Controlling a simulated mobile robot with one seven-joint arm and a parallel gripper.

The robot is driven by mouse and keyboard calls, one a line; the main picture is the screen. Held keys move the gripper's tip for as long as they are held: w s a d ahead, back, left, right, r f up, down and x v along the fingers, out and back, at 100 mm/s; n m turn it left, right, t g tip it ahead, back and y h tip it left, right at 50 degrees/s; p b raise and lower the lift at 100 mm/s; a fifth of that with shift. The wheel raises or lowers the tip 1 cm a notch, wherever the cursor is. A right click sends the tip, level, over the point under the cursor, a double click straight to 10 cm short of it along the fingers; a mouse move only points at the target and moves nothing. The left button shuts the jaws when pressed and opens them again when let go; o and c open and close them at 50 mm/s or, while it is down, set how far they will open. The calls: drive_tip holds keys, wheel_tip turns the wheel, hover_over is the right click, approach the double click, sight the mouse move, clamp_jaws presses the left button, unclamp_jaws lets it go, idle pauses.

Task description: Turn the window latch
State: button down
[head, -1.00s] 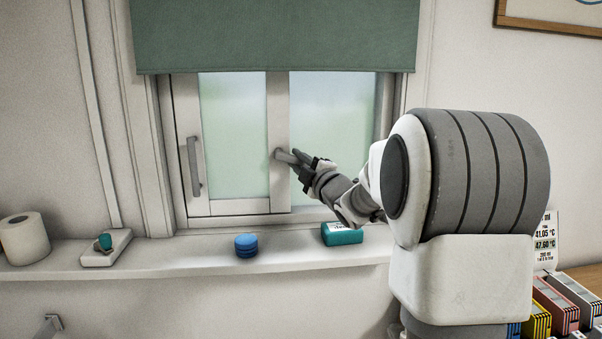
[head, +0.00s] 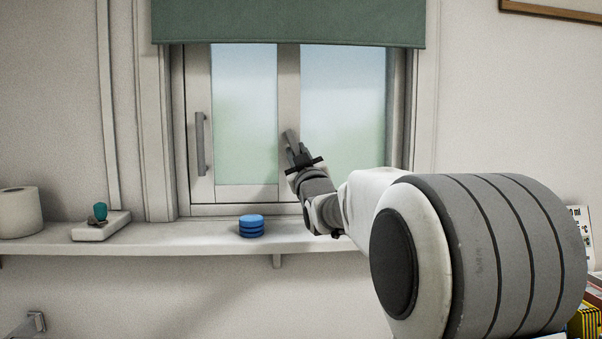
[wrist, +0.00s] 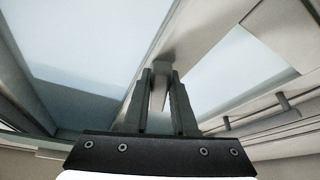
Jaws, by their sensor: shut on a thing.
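The window latch (head: 289,138) is a small grey lever on the middle upright of the window. It leans steeply, its lower end running down into my gripper (head: 299,158). My gripper is shut on the lever from below and in front. In the wrist view the latch (wrist: 158,76) stands between my two dark fingers (wrist: 160,92). The fingers hide the lever's lower end.
A vertical bar handle (head: 200,144) is on the left window frame. The sill (head: 170,240) carries a stack of blue discs (head: 251,226), a white dish with a teal item (head: 100,212) and a paper roll (head: 18,212). A green blind (head: 290,22) hangs above.

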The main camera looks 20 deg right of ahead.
drive_tip(key=m+b, duration=0.1)
drive_tip(key=m+h, duration=0.1)
drive_tip(key=a+m+h+b, duration=0.1)
drive_tip(key=m, duration=0.1)
drive_tip(key=shift+w+a+f+b, duration=0.1)
drive_tip(key=shift+w+f+b, duration=0.05)
drive_tip(key=shift+f+b, duration=0.15)
drive_tip(key=shift+a+r+m+h+b, duration=0.2)
drive_tip(key=shift+m+h+b, duration=0.4)
drive_tip(key=shift+m, duration=0.6)
drive_tip(key=c, duration=0.7)
unclamp_jaws()
drive_tip(key=shift+w, duration=0.1)
drive_tip(key=s+a, duration=0.1)
drive_tip(key=s, duration=0.3)
drive_tip(key=s+a, duration=0.2)
drive_tip(key=s, duration=0.3)
drive_tip(key=s+a+f+p, duration=0.1)
drive_tip(key=s, duration=0.4)
drive_tip(key=shift+s+a+f, duration=0.1)
drive_tip(key=shift+a, duration=0.05)
